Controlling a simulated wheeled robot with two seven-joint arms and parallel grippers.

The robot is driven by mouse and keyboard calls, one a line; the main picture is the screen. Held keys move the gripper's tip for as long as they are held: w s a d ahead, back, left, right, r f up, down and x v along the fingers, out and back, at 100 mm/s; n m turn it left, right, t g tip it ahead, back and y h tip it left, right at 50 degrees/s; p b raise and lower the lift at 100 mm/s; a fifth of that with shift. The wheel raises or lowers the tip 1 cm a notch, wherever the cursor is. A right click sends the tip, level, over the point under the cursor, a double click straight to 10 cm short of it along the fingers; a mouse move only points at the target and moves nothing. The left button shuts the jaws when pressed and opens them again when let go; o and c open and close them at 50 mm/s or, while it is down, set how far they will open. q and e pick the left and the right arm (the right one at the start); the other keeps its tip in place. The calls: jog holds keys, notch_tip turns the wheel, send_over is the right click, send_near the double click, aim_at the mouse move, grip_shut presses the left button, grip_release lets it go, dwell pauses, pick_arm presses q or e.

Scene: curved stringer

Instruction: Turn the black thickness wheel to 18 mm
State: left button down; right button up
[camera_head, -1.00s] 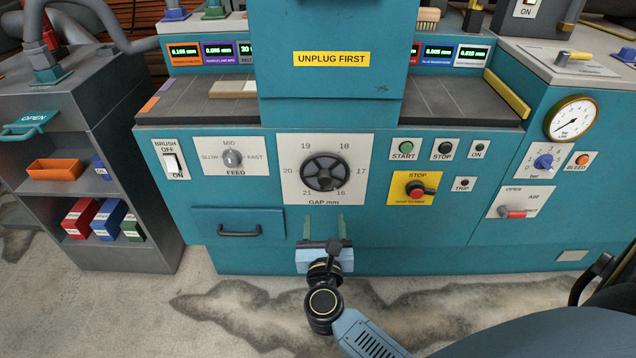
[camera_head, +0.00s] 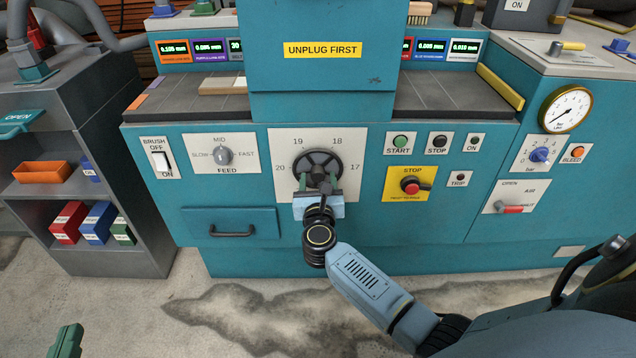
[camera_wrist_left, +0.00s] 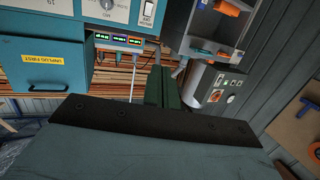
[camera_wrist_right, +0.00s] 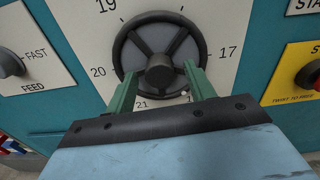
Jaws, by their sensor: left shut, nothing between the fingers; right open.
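The black thickness wheel (camera_head: 317,166) sits on the white GAP mm dial plate (camera_head: 346,147) in the middle of the machine front. In the right wrist view the wheel (camera_wrist_right: 160,28) shows spokes and a dark hub, with numbers around it; the 16 is mostly hidden. My right gripper (camera_head: 318,184) is open in front of the wheel's lower part. In the right wrist view its green fingers (camera_wrist_right: 162,82) stand apart at the lower left and lower right of the wheel; contact cannot be told. My left gripper (camera_head: 68,340) is shut and empty at the lower left, far from the wheel; its fingers (camera_wrist_left: 163,85) are together.
The FEED knob (camera_head: 221,156) is left of the dial, above a drawer handle (camera_head: 232,232). The yellow STOP panel (camera_head: 409,187) with a red button is to the right. A grey shelf unit (camera_head: 85,190) with bins stands at the left.

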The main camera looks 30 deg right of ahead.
jog(key=shift+c, duration=0.3)
